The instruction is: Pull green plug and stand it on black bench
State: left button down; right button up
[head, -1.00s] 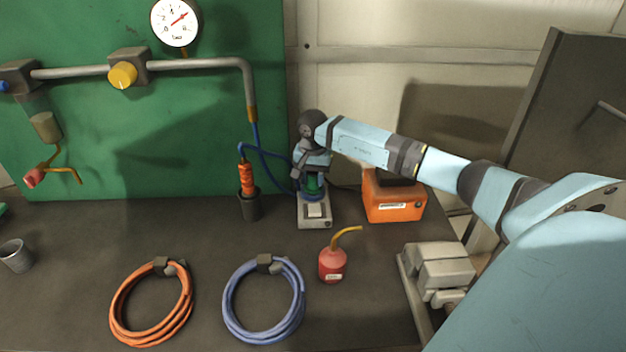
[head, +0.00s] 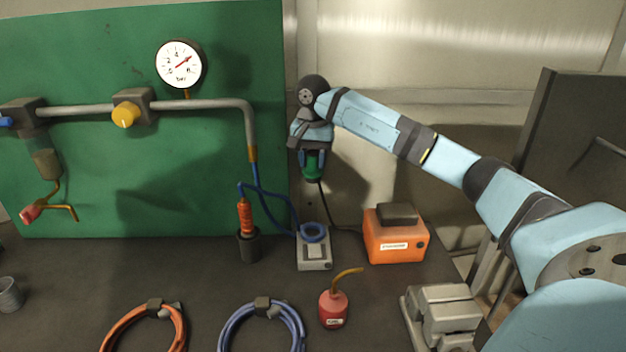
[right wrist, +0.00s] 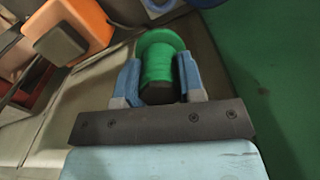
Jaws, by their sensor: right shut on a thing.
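The green plug (head: 314,166) is held in my right gripper (head: 313,160), above and apart from the grey block with the blue ring (head: 314,233). In the right wrist view the green plug (right wrist: 159,60) sits between the two blue fingers of the gripper (right wrist: 158,78), with its wider green rim at the far end. The black bench (head: 200,285) lies below, and its top shows around the objects. My left gripper is not in view.
An orange box (head: 394,240) with a dark top stands right of the grey block. A red oil can (head: 333,309), orange hose coil (head: 145,325), blue hose coil (head: 262,325) and dark cup with an orange tool (head: 248,246) stand around. Bare bench lies between the cup and coils.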

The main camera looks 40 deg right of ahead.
aim_at(313, 152)
jog(key=shift+r, duration=1.3)
jog(key=shift+r+p, duration=1.9)
jog(key=shift+r, duration=0.35)
jog(key=shift+f, duration=0.1)
